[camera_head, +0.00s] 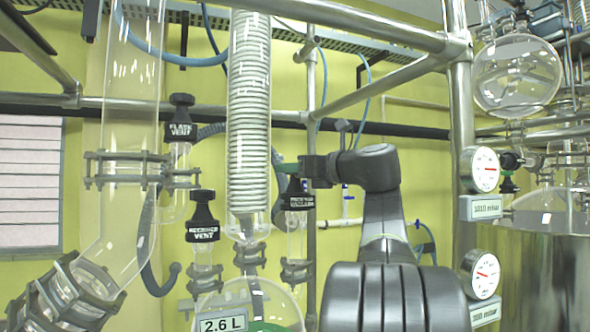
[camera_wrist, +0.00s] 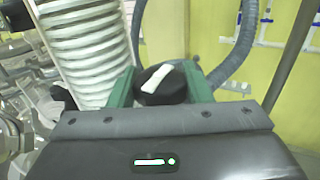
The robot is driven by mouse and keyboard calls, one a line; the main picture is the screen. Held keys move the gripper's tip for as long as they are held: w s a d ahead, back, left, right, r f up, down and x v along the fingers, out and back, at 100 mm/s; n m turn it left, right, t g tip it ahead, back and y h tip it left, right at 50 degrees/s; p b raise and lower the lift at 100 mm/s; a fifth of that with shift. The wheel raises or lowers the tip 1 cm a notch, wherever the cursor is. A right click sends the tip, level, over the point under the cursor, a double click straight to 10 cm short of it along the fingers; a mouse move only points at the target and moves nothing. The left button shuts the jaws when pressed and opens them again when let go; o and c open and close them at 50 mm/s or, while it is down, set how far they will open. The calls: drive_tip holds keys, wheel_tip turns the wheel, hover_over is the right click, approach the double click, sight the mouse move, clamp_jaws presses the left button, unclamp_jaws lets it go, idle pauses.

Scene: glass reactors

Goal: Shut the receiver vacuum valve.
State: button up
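A black valve knob (camera_head: 297,187) with a small label too small to read tops a glass stem right of the coiled column in the head view. My gripper (camera_head: 287,168) reaches it from the right, its green fingers at the knob's top. In the wrist view the black knob (camera_wrist: 150,96) has a white pointer bar slanting up to the right. The green fingers of my gripper (camera_wrist: 162,76) stand on either side of it, very close. Whether they press on it cannot be told.
Other black knobs marked FLASK VENT (camera_head: 181,118) and, apparently, RECEIVER VENT (camera_head: 202,216) stand to the left. The coiled glass column (camera_head: 249,110) is close beside my gripper. Steel frame pipes (camera_head: 462,130) and two gauges (camera_head: 480,168) are at right. A grey corrugated hose (camera_wrist: 240,45) runs behind.

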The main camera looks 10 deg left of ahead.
drive_tip(key=shift+c, duration=1)
drive_tip(key=shift+m+t+h, duration=0.3)
drive_tip(key=shift+t, duration=0.1)
drive_tip(key=shift+m+t+h, duration=0.4)
drive_tip(key=shift+m+t, duration=0.1)
drive_tip(key=shift+t, duration=0.1)
drive_tip(key=m+t+h+p, duration=0.2)
drive_tip(key=m+t+h, duration=0.1)
drive_tip(key=shift+r+t+h, duration=0.3)
drive_tip(key=m+t+h+p, duration=0.2)
drive_tip(key=m+h+p, duration=0.1)
drive_tip(key=p, duration=0.2)
drive_tip(key=shift+r+h+p, duration=0.1)
drive_tip(key=shift+h+p, duration=0.2)
drive_tip(key=shift+h, duration=0.1)
drive_tip(key=m+h+p, duration=0.1)
drive_tip(key=h+p, duration=0.1)
drive_tip(key=p, duration=0.1)
drive_tip(key=shift+f+t, duration=0.2)
drive_tip(key=shift+t, duration=0.2)
drive_tip(key=shift+f+m+h+p, duration=0.2)
drive_tip(key=shift+m+h+p, duration=0.15)
drive_tip(key=shift+p, duration=0.45)
